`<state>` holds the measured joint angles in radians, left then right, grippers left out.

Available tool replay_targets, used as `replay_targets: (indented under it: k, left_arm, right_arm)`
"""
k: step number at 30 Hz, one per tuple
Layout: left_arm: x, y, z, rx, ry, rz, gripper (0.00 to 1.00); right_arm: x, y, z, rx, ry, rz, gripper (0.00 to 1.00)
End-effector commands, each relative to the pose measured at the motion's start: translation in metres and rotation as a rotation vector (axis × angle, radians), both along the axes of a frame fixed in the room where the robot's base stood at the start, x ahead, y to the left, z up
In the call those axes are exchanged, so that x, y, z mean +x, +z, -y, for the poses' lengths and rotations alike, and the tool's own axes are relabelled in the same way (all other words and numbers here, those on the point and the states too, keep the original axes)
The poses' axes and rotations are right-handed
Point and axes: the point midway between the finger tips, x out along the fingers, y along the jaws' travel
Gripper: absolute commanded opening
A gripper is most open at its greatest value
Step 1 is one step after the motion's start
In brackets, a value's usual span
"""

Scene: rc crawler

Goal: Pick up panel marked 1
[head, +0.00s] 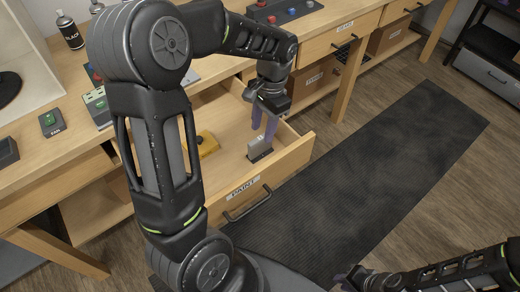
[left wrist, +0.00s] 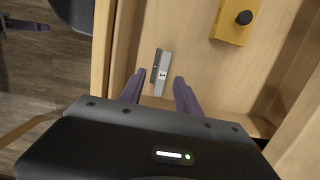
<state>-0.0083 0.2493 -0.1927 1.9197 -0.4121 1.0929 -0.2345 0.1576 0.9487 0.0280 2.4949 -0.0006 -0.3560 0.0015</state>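A small grey panel (head: 259,149) stands in the open drawer labelled PAINT, near its front. In the left wrist view the panel (left wrist: 163,68) shows a small white label, too small to read. My left gripper (head: 263,126) points down into the drawer just above the panel. In the left wrist view its two purple fingers are apart, with the panel seen between and just beyond the fingertips, and nothing held. My right gripper (head: 350,280) is at the bottom edge, partly cut off, over the floor side, away from the drawer.
A yellow box with a black knob (head: 207,144) lies in the same drawer, also seen in the left wrist view (left wrist: 236,20). The drawer front (head: 270,180) and side walls surround the panel. A dark mat (head: 400,150) covers the floor. My left arm hides part of the bench.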

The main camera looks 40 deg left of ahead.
Motion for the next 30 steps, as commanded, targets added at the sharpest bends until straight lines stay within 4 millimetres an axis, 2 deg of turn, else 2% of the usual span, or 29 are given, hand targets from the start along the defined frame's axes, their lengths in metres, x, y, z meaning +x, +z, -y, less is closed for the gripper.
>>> replay_targets:
  k: [1, 13, 21, 30]
  left_arm:
    - [0.000, -0.009, 0.000, 0.000, 0.000, 0.000, 0.40]
    - [0.000, -0.009, 0.000, 0.000, 0.000, 0.000, 0.40]
    - [-0.004, -0.032, -0.001, 0.000, 0.001, -0.002, 0.40]
    - [-0.004, -0.034, -0.002, 0.000, 0.001, 0.000, 0.40]
  right_arm:
    - [0.001, -0.008, 0.000, 0.001, 0.001, 0.001, 0.20]
    - [0.001, -0.006, 0.000, 0.002, 0.000, 0.003, 0.20]
    - [0.001, -0.005, 0.000, 0.001, 0.000, 0.002, 0.20]
    - [0.001, -0.005, 0.000, 0.001, 0.000, 0.002, 0.20]
